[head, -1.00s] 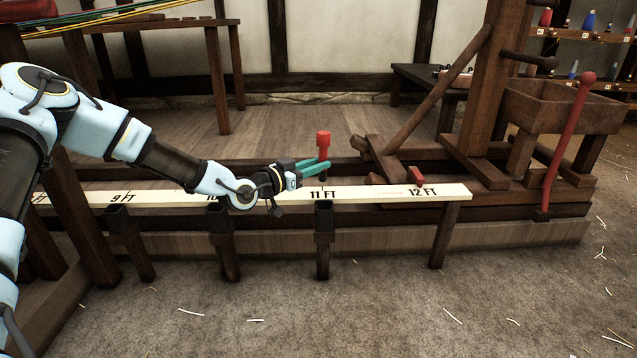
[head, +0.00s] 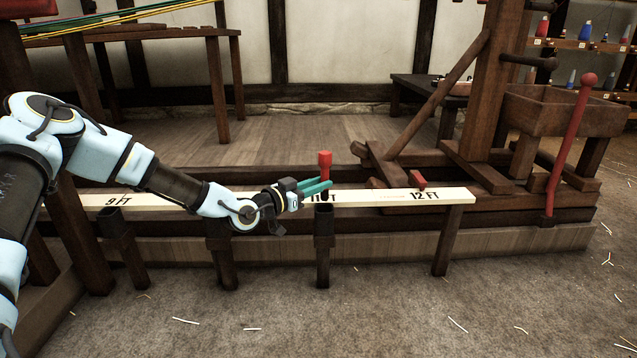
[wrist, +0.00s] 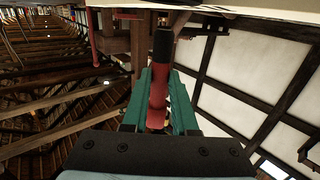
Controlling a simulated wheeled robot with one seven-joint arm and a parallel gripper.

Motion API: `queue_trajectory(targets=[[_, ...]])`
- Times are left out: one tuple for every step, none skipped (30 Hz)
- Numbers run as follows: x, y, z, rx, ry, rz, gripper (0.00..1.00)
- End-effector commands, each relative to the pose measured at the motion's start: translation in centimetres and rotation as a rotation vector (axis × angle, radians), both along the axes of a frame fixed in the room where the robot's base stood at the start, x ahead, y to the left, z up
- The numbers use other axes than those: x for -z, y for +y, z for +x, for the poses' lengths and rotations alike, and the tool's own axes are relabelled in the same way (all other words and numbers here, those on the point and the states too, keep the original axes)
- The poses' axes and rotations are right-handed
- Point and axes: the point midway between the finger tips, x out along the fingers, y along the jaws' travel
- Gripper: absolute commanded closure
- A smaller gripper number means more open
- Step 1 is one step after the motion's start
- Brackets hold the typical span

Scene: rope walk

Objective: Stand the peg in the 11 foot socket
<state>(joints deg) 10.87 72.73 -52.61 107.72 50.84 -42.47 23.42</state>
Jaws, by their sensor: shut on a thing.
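My gripper (head: 320,187) has green fingers, shut around the red peg (head: 325,161). The peg is upright in the head view, its red head above the fingers and a short dark part below them. The wrist view also shows the red peg (wrist: 158,98) between the fingers, with its dark end pointing away. The 11 foot socket (head: 324,226) is a dark, open-topped post in front of the 11 FT mark. The peg's lower end appears just above the socket mouth. I cannot tell whether they touch.
The pale measuring board (head: 380,197) runs just behind the sockets. A red piece (head: 418,181) sits near the 12 FT mark. Another dark socket post (head: 112,225) stands at the left. A red lever (head: 568,150) stands at the right. The floor in front is clear apart from straw.

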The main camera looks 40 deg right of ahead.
Motion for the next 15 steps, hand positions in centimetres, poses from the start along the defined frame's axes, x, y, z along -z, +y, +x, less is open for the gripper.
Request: queue_trajectory(targets=[[0.7, 0.0, 0.0, 0.0, 0.0, -0.001, 1.0], [0.9, 0.0, 0.0, 0.0, 0.0, -0.001, 1.0], [1.2, 0.0, 0.0, 0.0, 0.0, -0.001, 1.0], [1.4, 0.0, 0.0, 0.0, 0.0, -0.001, 1.0], [1.6, 0.0, 0.0, 0.0, 0.0, -0.001, 1.0], [1.9, 0.0, 0.0, 0.0, 0.0, -0.001, 1.0], [2.1, 0.0, 0.0, 0.0, 0.0, -0.001, 1.0], [2.4, 0.0, 0.0, 0.0, 0.0, -0.001, 1.0], [2.7, 0.0, 0.0, 0.0, 0.001, -0.002, 1.0], [2.9, 0.0, 0.0, 0.0, 0.001, -0.002, 1.0], [3.1, 0.0, 0.0, 0.0, 0.001, -0.002, 1.0], [3.4, 0.0, 0.0, -0.001, 0.001, -0.001, 1.0], [3.7, 0.0, 0.0, -0.001, 0.001, -0.001, 1.0], [3.9, 0.0, 0.0, -0.001, 0.001, -0.001, 1.0], [4.2, 0.0, 0.0, -0.001, 0.001, -0.001, 1.0]])
